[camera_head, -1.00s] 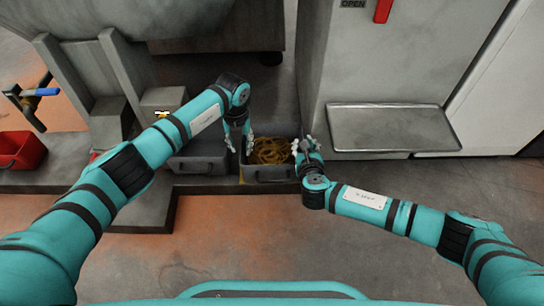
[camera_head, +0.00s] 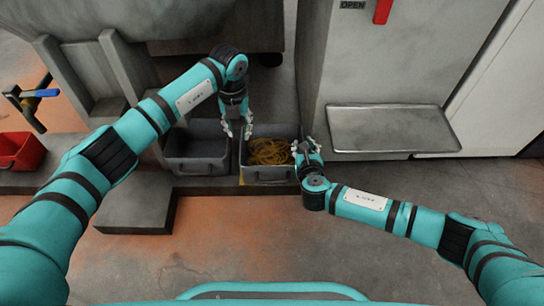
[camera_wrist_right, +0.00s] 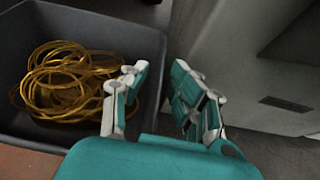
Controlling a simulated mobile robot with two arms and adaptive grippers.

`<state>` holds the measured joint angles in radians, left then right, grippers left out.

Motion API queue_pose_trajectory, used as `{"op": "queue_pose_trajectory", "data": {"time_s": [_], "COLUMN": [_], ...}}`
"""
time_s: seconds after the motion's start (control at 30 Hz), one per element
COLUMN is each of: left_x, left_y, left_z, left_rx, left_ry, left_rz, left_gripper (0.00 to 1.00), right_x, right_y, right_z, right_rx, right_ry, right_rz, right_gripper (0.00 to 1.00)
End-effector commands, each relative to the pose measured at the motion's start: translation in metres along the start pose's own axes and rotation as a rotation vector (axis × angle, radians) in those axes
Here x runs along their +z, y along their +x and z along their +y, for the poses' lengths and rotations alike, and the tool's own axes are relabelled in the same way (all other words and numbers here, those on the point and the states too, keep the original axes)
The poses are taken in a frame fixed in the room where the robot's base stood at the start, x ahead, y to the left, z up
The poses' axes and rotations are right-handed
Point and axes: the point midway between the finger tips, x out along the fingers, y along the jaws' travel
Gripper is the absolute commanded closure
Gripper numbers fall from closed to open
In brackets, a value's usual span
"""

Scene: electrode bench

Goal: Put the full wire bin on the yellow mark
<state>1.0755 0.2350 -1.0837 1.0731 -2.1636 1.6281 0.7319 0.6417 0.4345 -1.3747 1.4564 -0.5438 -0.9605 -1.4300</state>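The full wire bin (camera_head: 268,175) is a grey open bin with coils of yellow-brown wire (camera_head: 268,152), standing on a low dark platform. It also shows in the right wrist view (camera_wrist_right: 115,38). A bit of the yellow mark (camera_head: 241,180) shows at its front left corner; the rest is hidden. My left gripper (camera_head: 238,131) is open and empty, over the bin's back left side. My right gripper (camera_head: 307,146) is open at the right wall. In the right wrist view (camera_wrist_right: 160,98), one finger is over the bin's inside and the other is outside the wall.
An empty grey bin (camera_head: 197,167) stands close to the left. A grey cabinet (camera_head: 400,60) with a metal tray (camera_head: 392,128) stands to the right. A red bin (camera_head: 20,150) is at the far left. The floor in front is clear.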

Motion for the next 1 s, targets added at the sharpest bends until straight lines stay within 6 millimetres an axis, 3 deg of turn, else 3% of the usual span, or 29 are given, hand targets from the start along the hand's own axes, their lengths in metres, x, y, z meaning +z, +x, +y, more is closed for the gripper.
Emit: {"op": "queue_pose_trajectory", "data": {"time_s": [0.5, 0.7, 1.0], "left_x": [0.000, 0.000, 0.000], "left_y": [-0.001, -0.001, -0.001], "left_z": [0.000, 0.000, 0.000], "left_rx": [0.000, 0.000, 0.000], "left_ry": [0.000, 0.000, 0.000], "left_rz": [0.001, 0.001, 0.001], "left_gripper": [0.71, 0.71, 0.71], "right_x": [-0.001, -0.001, -0.001], "right_y": [-0.068, -0.078, -0.078], "right_z": [-0.001, -0.001, -0.001], "right_rx": [0.000, -0.001, -0.001], "right_ry": [0.001, 0.000, 0.000], "right_rz": [0.001, 0.001, 0.001], "right_gripper": [0.71, 0.71, 0.71]}}
